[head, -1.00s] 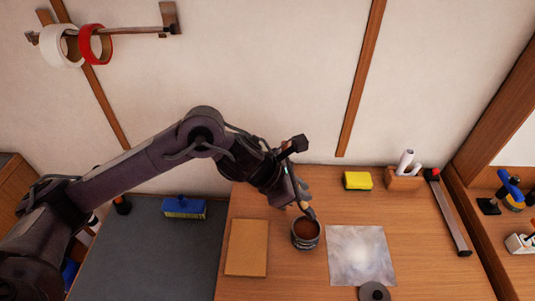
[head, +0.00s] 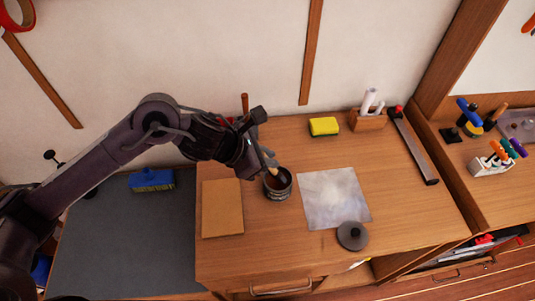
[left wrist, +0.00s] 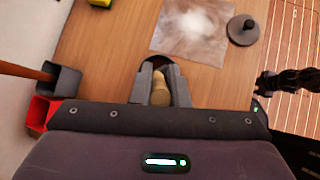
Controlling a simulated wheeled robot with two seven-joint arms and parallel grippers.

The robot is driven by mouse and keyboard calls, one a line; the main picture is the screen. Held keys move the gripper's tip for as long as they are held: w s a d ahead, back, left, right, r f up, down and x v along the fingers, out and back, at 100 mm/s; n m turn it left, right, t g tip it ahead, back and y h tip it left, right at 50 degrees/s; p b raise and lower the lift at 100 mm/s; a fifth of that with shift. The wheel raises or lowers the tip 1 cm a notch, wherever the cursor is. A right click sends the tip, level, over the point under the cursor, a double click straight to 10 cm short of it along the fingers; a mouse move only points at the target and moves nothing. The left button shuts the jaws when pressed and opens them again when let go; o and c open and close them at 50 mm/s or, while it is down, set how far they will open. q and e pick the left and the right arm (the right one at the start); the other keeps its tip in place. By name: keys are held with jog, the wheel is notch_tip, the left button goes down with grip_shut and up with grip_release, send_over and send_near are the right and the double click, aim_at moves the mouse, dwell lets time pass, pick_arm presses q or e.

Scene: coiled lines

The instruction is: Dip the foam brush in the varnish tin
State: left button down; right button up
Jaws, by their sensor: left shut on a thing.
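The varnish tin (head: 277,194), a small dark open can, stands on the wooden bench between a tan board and a pale sheet. My left gripper (head: 266,160) is just behind and above the tin, shut on the foam brush (head: 281,178). The brush slants down and its dark head overlaps the tin's mouth; how deep it sits cannot be told. In the left wrist view, the fingers (left wrist: 160,92) grip the brush's tan handle (left wrist: 160,96), with the tin's dark mouth (left wrist: 166,63) partly hidden beyond.
The tan board (head: 222,208) lies left of the tin and the pale sheet (head: 333,198) right. A round grey lid (head: 352,236) is at front right. A yellow sponge (head: 323,126) and a wooden holder (head: 368,120) stand behind. A brown stick (head: 245,103) rises behind my gripper.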

pick_arm(q)
jog(key=shift+f+b, duration=0.5)
jog(key=shift+b, duration=0.1)
dwell(1.0)
jog(key=shift+s+f+b, duration=0.1)
jog(key=shift+b, duration=0.25)
dwell(1.6)
